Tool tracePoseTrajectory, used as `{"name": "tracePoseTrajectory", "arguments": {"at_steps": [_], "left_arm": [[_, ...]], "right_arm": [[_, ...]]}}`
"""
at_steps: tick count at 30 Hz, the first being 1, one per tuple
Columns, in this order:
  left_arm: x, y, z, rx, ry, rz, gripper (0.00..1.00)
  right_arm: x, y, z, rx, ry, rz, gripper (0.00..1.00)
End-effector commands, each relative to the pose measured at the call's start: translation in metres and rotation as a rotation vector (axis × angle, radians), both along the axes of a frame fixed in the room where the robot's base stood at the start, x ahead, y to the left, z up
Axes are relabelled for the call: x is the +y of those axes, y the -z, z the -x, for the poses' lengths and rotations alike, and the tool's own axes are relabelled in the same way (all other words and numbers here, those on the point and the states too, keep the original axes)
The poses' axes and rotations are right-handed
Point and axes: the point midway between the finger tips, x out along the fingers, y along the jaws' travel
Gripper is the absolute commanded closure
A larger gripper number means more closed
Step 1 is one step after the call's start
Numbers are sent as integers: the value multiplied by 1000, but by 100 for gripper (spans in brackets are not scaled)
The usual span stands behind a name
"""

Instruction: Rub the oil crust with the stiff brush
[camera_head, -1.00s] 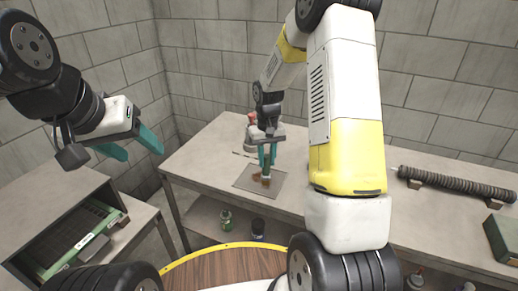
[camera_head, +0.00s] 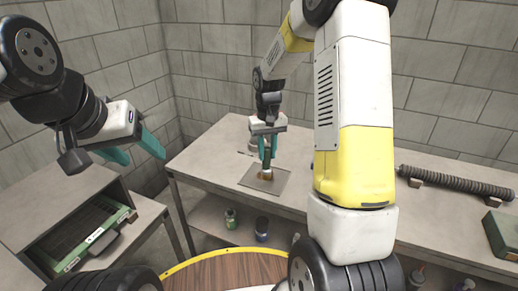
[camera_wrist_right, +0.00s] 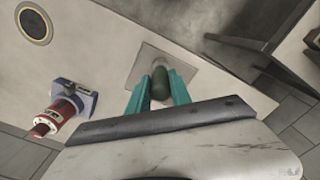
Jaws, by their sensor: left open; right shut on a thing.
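My right gripper (camera_head: 267,155) is shut on the stiff brush, holding it upright over a grey metal plate (camera_head: 281,181) on the workbench. In the right wrist view the brush's dark green handle (camera_wrist_right: 160,83) sits between the teal fingers, with the plate (camera_wrist_right: 147,60) beyond it. A brown patch (camera_head: 265,177) shows on the plate at the brush's lower end; I cannot tell bristles from oil crust there, nor whether they touch. My left gripper (camera_head: 131,149) is open and empty, held in the air at the left.
A ribbed tube (camera_head: 455,182) lies on supports at the right. A green-edged drawer (camera_head: 95,236) stands open in the left cabinet. Cans sit on the shelf below.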

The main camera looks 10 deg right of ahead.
Motion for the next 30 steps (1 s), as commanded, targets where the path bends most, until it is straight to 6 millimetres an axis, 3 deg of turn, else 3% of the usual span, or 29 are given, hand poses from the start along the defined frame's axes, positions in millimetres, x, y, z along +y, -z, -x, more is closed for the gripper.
{"name": "tracePoseTrajectory", "arguments": {"at_steps": [10, 30], "left_arm": [[0, 0, 0, 0, 0, 0, 43], [0, 0, 0, 0, 0, 0, 43]], "right_arm": [[1, -27, 3, -2, 0, 1, 100], [1, -28, 3, -1, -8, 0, 100]]}}
